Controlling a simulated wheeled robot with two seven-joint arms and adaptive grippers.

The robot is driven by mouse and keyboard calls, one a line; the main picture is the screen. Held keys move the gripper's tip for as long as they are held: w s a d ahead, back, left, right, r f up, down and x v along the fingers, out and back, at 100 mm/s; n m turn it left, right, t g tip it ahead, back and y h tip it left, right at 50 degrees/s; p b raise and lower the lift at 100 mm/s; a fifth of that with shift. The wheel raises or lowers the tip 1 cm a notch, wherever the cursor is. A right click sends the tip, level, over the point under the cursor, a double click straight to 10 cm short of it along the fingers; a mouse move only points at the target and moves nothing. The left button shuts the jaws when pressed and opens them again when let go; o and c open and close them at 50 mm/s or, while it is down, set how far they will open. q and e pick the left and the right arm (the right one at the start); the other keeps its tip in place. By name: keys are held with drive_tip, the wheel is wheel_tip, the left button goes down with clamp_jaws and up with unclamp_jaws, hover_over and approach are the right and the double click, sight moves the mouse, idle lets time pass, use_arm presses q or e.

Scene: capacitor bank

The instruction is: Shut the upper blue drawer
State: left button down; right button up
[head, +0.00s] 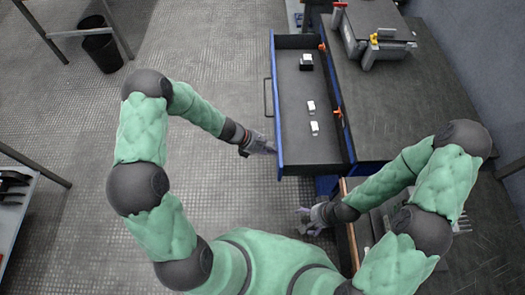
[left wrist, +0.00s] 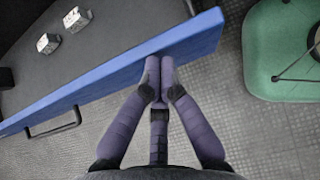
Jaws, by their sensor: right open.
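The upper blue drawer (head: 275,120) stands pulled out to the left of the cabinet in the head view. Its handle (head: 267,97) is on the outer face of its front panel. In the left wrist view its blue front (left wrist: 120,70) runs diagonally, with the handle (left wrist: 55,124) at lower left. My left gripper (head: 270,148) is at the near end of the front panel, outside the drawer. Its fingertips (left wrist: 160,72) are together with nothing between them, at the panel; I cannot tell if they touch it. My right gripper (head: 305,222) is open and empty, below the drawer's near end.
Small boxes (head: 314,128) lie inside the drawer, with a black item (head: 306,62) farther back. A dark worktop (head: 400,105) carries a grey machine (head: 375,35) to the right. A black bin (head: 102,52) stands at far left. The floor left of the drawer is clear.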

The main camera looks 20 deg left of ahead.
use_arm(q)
drive_tip(key=w+d, duration=0.3)
drive_tip(key=d, duration=1)
drive_tip(key=w+d, duration=0.4)
drive_tip(key=d, duration=0.9)
drive_tip(key=shift+w, duration=0.25)
use_arm(e)
drive_tip(key=shift+d+f, duration=0.3)
use_arm(q)
drive_tip(key=s+a+f+p+v, duration=0.1)
drive_tip(key=a+f+p+v, duration=0.1)
drive_tip(key=v, duration=1)
drive_tip(key=shift+a+r+p, duration=0.2)
drive_tip(key=shift+a+p, duration=0.1)
drive_tip(key=shift+p, duration=0.6)
use_arm(e)
drive_tip(key=shift+s+a+r, duration=0.1)
drive_tip(key=shift+s+r, duration=0.15)
drive_tip(key=shift+r, duration=0.45)
drive_tip(key=shift+s+a+r, duration=0.1)
drive_tip(key=shift+s+r, duration=0.1)
drive_tip(key=shift+r, duration=0.55)
drive_tip(key=shift+s+r, duration=0.25)
drive_tip(key=shift+r, duration=0.45)
